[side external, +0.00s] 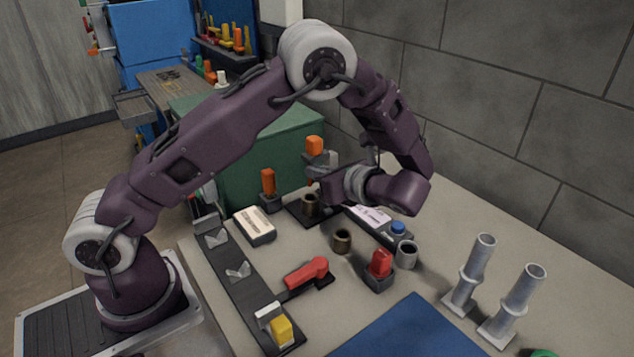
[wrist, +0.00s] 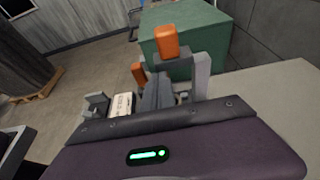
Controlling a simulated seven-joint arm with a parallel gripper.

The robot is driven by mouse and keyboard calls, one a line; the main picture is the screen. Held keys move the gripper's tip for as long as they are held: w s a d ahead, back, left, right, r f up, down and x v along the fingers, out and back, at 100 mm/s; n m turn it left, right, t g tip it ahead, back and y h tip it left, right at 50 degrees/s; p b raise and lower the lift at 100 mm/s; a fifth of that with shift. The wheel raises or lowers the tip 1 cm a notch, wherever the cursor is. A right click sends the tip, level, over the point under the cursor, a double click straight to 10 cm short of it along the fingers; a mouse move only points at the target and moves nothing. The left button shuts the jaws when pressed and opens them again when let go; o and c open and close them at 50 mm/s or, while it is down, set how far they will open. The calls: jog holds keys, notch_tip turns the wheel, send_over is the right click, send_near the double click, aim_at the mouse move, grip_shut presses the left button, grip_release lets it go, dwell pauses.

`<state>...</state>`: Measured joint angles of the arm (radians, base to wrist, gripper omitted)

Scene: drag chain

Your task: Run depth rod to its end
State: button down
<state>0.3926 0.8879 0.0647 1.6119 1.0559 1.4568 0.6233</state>
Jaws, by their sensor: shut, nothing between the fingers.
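My gripper (side external: 319,163) is over the back of the bench, pointing left and level; in the wrist view (wrist: 172,80) its grey fingers show shut. An orange handle (side external: 314,146) stands upright right behind the fingertips; it also shows in the wrist view (wrist: 170,42). I cannot tell whether the fingers touch it. Below is a dark base (side external: 300,214) with a bronze ring (side external: 310,203), partly hidden by my gripper. A second orange handle (side external: 268,182) stands left of it and shows in the wrist view (wrist: 138,74). I cannot tell which part is the depth rod.
A dark rail (side external: 245,285) with a yellow block (side external: 281,330) runs along the left. A green box (side external: 255,150) is behind; a wall is right.

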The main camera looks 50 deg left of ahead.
jog(key=shift+a+r, duration=0.15)
jog(key=shift+r, duration=0.2)
jog(key=f+v, duration=0.1)
jog(key=v, duration=0.9)
jog(key=shift+d, duration=0.2)
jog(key=shift+r, duration=0.15)
jog(key=s+a+r+n+h, duration=0.4)
jog(key=s+r+n+h, duration=0.3)
jog(key=s, duration=0.4)
jog(key=s+d+r+n+t+h, duration=0.1)
jog(key=s+d+n+t+h, duration=0.1)
jog(key=s+n, duration=0.3)
jog(key=s+d+r+n+t+h, duration=0.1)
jog(key=s+d+n+t+h, duration=0.2)
jog(key=s+n+h, duration=0.2)
jog(key=shift+s+r+n+t, duration=0.35)
jog(key=shift+s+n, duration=0.15)
jog(key=shift+s, duration=0.7)
